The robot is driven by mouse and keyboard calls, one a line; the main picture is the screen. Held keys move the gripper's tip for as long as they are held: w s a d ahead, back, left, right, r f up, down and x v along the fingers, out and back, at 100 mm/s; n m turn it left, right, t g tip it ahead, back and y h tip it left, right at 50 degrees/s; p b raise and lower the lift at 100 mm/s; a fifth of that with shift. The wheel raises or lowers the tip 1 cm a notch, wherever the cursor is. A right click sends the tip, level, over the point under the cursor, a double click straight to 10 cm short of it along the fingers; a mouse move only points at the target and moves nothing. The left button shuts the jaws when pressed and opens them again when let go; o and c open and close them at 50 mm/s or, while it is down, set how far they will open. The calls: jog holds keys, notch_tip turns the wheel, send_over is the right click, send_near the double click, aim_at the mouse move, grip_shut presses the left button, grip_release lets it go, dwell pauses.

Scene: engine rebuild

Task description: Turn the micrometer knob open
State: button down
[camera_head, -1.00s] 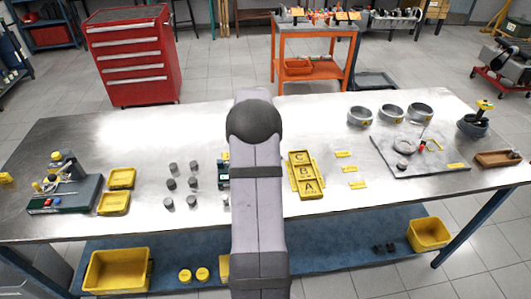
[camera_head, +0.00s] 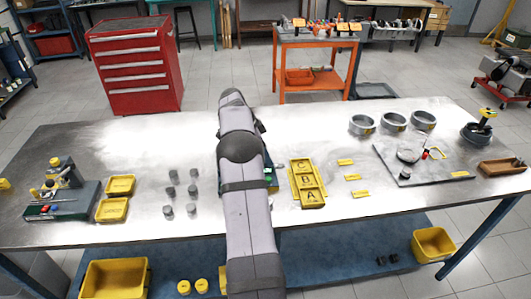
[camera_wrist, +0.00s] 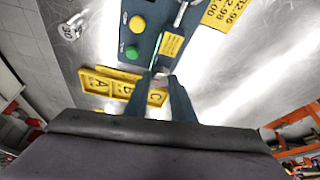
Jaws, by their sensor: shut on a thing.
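The blue-grey micrometer station (camera_wrist: 150,40) fills the upper middle of the wrist view, with a yellow button, a green button and a yellow number label. A metal rod part (camera_wrist: 181,12) shows at its top. In the head view only a slice of the station (camera_head: 270,174) shows beside my arm. My gripper (camera_wrist: 161,77) is at the station's near end, its two fingers close together. It is shut on a small part there, apparently the micrometer knob, mostly hidden between the fingertips. My gripper is hidden behind my arm in the head view.
A yellow tray marked A, B, C (camera_head: 307,183) lies right of the station. Several grey cylinders (camera_head: 170,192) stand to the left; a marked one (camera_wrist: 70,31) shows in the wrist view. A grey plate (camera_head: 405,172) with parts lies further right.

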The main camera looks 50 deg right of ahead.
jog(key=shift+w+m+g+y+p, duration=0.1)
jog(key=shift+m+g+y+p, duration=0.3)
jog(key=shift+m+p, duration=0.9)
jog(key=shift+f+m+p, duration=0.1)
jog(key=shift+m+p, duration=0.2)
jog(key=shift+p, duration=0.15)
jog(key=c, duration=1.5)
grip_release()
jog(key=shift+r, duration=0.2)
